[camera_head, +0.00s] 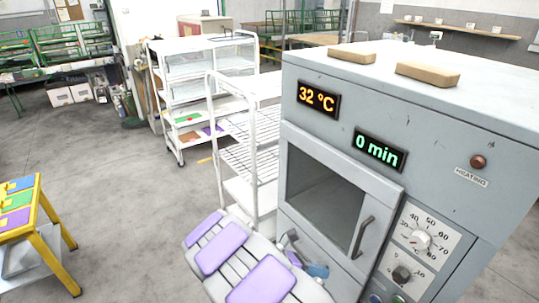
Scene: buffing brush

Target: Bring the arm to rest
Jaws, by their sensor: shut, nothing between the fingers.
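I cannot make out my gripper or its fingertips in the head view. A pale grey, slatted form with several purple pads (262,280) fills the bottom middle, in front of the oven; I cannot tell whether it is part of me. Small grey and blue parts (318,270) show at its right side, partly hidden and too small to identify.
A grey oven (350,100) stands close at right, its displays reading 32 °C and 0 min. Two tan blocks (428,74) lie on top. White rack trolleys (232,120) stand behind. A yellow-framed table (62,230) is at left. Open floor (120,200) lies between.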

